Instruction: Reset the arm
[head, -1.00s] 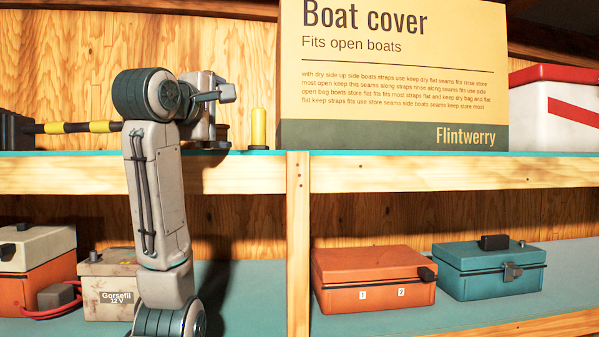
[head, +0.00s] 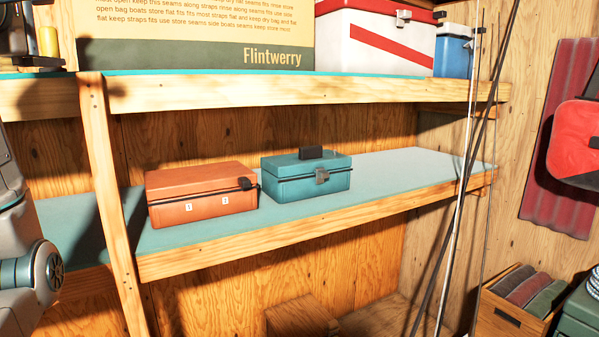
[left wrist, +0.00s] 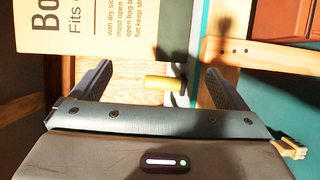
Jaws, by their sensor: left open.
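My left gripper (left wrist: 158,72) shows in the left wrist view with its two fingers wide apart. A yellow cylinder (left wrist: 162,83) appears between the fingers in that picture; I cannot tell how far beyond them it is. The same cylinder shows in the head view (head: 48,40), upright on the upper shelf at the far left. Part of my left arm (head: 22,250) shows at the left edge of the head view. My right gripper is in neither view.
An orange box (head: 200,207) and a teal tackle box (head: 305,180) sit on the lower shelf (head: 400,165), with free room to their right. A large Flintwerry box (head: 190,50) and a white cooler (head: 375,45) stand above. Rods (head: 455,200) lean at the right.

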